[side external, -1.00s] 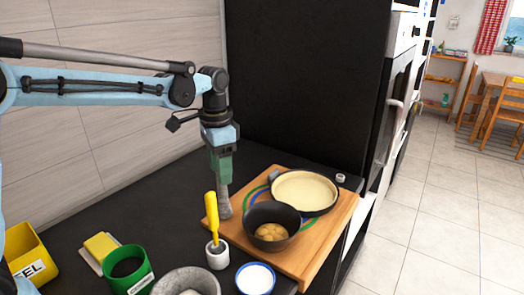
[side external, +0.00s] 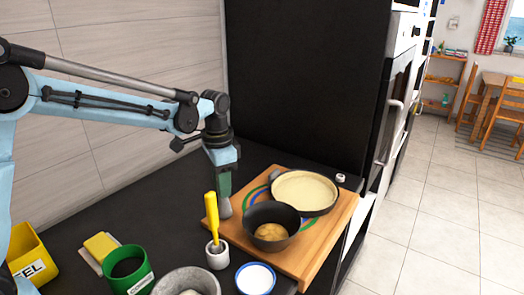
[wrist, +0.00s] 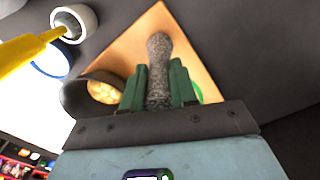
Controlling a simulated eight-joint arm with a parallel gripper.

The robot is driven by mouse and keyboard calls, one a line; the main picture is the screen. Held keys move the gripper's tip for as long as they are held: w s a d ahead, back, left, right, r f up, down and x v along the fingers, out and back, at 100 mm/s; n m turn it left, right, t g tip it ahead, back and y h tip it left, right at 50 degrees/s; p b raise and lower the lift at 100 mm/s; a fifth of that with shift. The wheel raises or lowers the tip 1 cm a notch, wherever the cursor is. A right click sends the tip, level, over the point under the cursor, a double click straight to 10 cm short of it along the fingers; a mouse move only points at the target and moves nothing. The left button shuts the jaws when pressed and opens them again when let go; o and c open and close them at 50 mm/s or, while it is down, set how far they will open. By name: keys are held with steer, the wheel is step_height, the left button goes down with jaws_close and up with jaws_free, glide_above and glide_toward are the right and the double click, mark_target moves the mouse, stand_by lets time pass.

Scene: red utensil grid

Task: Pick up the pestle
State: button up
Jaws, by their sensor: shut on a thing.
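The pestle is a grey speckled stone rod with a rounded end. In the wrist view the pestle (wrist: 159,70) sits between the two green fingers of my gripper (wrist: 159,85), which is shut on it. In the side view my gripper (side external: 224,185) points down at the left edge of the wooden board, and the pestle's lower end (side external: 225,208) shows below the fingers. I cannot tell whether that end touches the board. The pestle's upper part is hidden by the fingers in the side view.
A wooden board (side external: 318,250) carries a dark bowl (side external: 272,212) of yellowish food and a pan (side external: 304,190). A yellow-handled tool (side external: 212,218) stands in a white cup (side external: 217,258). A grey stone mortar (side external: 205,275), blue-rimmed dish (side external: 255,279) and green container (side external: 128,268) stand in front.

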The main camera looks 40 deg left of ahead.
jaws_close()
step_height(320, 180, up, 9)
steer(key=shift+f, duration=0.1)
steer(key=shift+d+r, duration=0.15)
steer(key=shift+r, duration=0.2)
steer(key=d+r, duration=0.2)
steer(key=d, duration=1.1)
step_height(320, 180, down, 6)
steer(key=shift+w+d+f, duration=0.25)
steer(key=shift+d, duration=0.1)
steer(key=shift+o, duration=2)
jaws_free()
jaws_close()
